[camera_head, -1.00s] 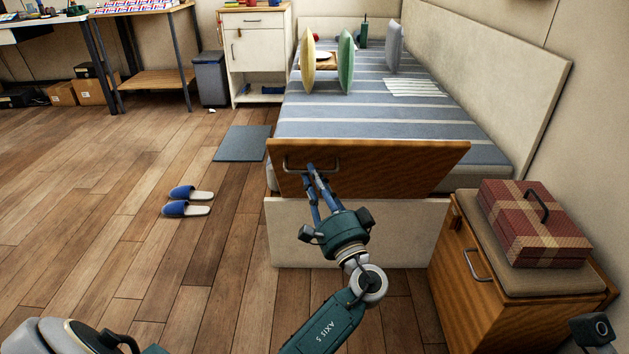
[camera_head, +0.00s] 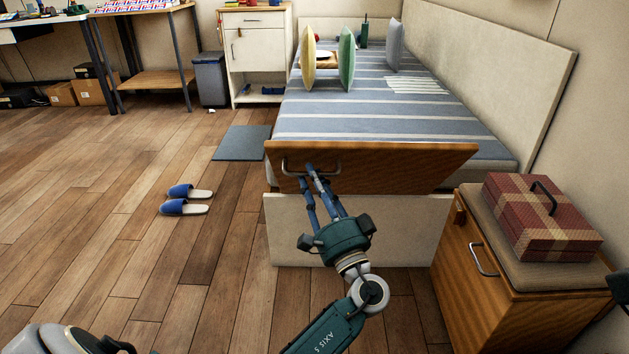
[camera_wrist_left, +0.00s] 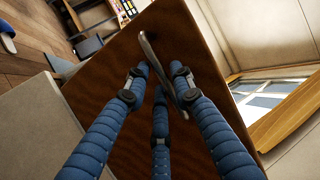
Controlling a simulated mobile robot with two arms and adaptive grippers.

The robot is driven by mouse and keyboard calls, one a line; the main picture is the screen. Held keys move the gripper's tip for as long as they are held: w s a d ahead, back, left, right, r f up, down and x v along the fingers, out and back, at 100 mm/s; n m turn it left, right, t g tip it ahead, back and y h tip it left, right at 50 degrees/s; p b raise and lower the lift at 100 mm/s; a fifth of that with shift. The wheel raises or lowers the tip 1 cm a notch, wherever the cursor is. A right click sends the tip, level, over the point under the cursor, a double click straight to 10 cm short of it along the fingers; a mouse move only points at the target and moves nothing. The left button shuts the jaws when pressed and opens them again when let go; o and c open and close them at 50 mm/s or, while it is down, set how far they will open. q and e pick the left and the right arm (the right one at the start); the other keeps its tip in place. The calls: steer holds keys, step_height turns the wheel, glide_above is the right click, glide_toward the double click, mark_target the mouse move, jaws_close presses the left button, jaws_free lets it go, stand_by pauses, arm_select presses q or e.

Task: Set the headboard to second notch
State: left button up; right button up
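The headboard (camera_head: 400,168) is a brown wooden panel with a metal bar handle (camera_head: 291,171) at its upper left. It leans at a tilt at the near end of the bed, above a pale end board (camera_head: 400,228). My left gripper (camera_head: 309,172) is at the handle. In the left wrist view, its blue fingers (camera_wrist_left: 160,76) straddle the handle bar (camera_wrist_left: 147,48), with small gaps beside it, in front of the wooden panel (camera_wrist_left: 108,88). The fingers look spread, not clamped. The notches are hidden. My right gripper's fingers are not in view.
A wooden cabinet (camera_head: 470,290) with a cushion and a plaid case (camera_head: 540,215) stands close on the right. Pillows (camera_head: 346,60) and a striped blanket (camera_head: 375,115) are on the bed. Blue slippers (camera_head: 187,198) lie on the floor to the left, where there is free room.

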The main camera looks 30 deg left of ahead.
arm_select(q)
steer(key=shift+o, duration=0.3)
steer(key=shift+d, duration=0.1)
steer(key=v, duration=1.2)
